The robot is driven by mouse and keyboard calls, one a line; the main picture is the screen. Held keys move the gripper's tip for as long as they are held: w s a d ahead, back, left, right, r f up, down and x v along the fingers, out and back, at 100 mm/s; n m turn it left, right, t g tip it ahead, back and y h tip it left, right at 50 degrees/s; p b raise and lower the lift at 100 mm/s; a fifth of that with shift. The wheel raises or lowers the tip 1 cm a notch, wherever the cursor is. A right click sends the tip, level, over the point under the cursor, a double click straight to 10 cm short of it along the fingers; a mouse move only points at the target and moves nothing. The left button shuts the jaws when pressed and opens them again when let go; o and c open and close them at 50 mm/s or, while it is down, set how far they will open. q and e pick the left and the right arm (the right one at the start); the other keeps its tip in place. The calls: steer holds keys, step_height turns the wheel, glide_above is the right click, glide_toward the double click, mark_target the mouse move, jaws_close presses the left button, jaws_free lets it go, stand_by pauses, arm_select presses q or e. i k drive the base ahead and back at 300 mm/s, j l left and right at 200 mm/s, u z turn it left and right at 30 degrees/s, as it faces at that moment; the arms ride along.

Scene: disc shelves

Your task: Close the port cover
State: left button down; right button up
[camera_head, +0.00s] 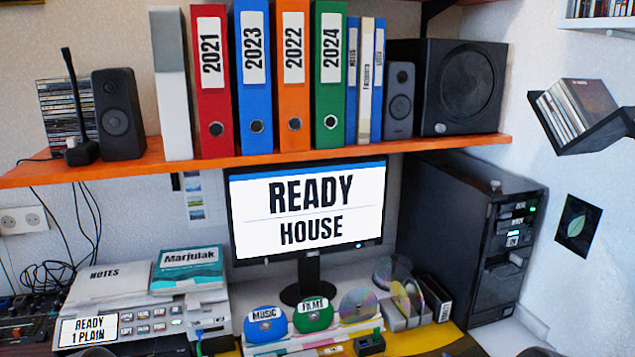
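The black computer tower (445,225) stands upright on the right of the desk, with lit drive bays on its front. Lower on its front, a dark angled piece (493,263) sits above a recess. It may be the port cover, but its position is too small and dark to tell. Dark and pale parts that look like mine show at the bottom edge, on the left and right. The fingertips of both grippers cannot be made out, and nothing is seen held.
A monitor (306,212) reads "READY HOUSE". Blue (266,324) and green (313,314) disc cases, loose discs (358,304) and a disc holder (414,318) stand left of the tower. An orange shelf (270,158) with binders and speakers hangs above. A labelled device (145,322) is at left.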

mark_target(515, 256)
steer(key=i+l+z, duration=0.1)
steer(key=i+z, duration=0.15)
steer(key=z, duration=0.2)
steer(key=i+z, duration=0.25)
steer(key=z, duration=0.2)
